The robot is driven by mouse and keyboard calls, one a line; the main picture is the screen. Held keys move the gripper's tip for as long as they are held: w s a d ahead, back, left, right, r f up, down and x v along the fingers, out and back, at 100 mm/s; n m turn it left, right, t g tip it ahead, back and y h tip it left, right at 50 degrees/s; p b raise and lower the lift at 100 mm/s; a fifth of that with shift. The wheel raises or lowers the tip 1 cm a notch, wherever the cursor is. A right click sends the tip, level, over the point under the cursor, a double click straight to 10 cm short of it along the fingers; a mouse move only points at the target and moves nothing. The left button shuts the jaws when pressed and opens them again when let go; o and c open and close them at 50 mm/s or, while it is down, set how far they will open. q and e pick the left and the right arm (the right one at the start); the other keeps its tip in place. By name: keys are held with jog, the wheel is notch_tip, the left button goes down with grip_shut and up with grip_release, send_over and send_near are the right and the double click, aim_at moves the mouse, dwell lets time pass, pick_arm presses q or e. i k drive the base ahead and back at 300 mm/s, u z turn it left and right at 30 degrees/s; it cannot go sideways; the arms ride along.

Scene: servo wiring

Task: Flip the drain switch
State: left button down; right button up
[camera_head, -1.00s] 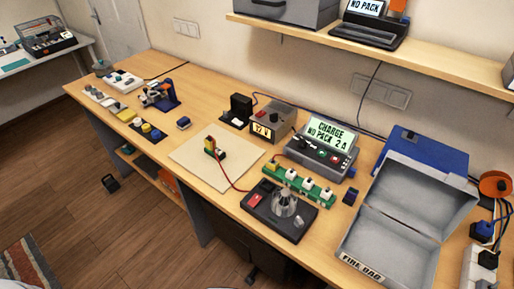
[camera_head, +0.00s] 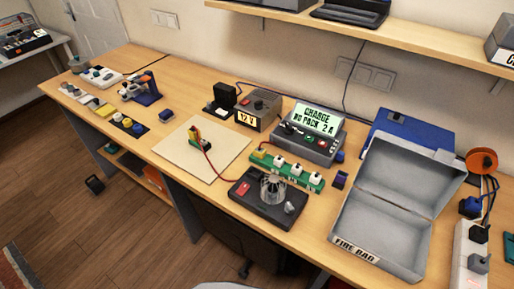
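A black box (camera_head: 256,212) near the table's front edge carries a red rocker switch (camera_head: 241,188), a clear bulb-like part (camera_head: 273,187) and a grey knob (camera_head: 290,208). No label for a drain switch is legible, so I cannot tell for certain which control it is; the red rocker is the clearest switch on this box. Neither of my grippers shows in this view.
A green strip with white switches (camera_head: 288,171) lies just behind the black box. A charger (camera_head: 312,136) reads "CHARGE NO PACK 2 A". A 12 V unit (camera_head: 259,109) stands beside it. An open grey fire bag (camera_head: 384,238) fills the right side. A shelf (camera_head: 400,33) overhangs the back.

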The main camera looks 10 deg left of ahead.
aim_at(243, 188)
jog(key=k, duration=1.25)
jog(key=z, duration=0.35)
jog(key=i, duration=0.75)
jog(key=z, duration=0.4)
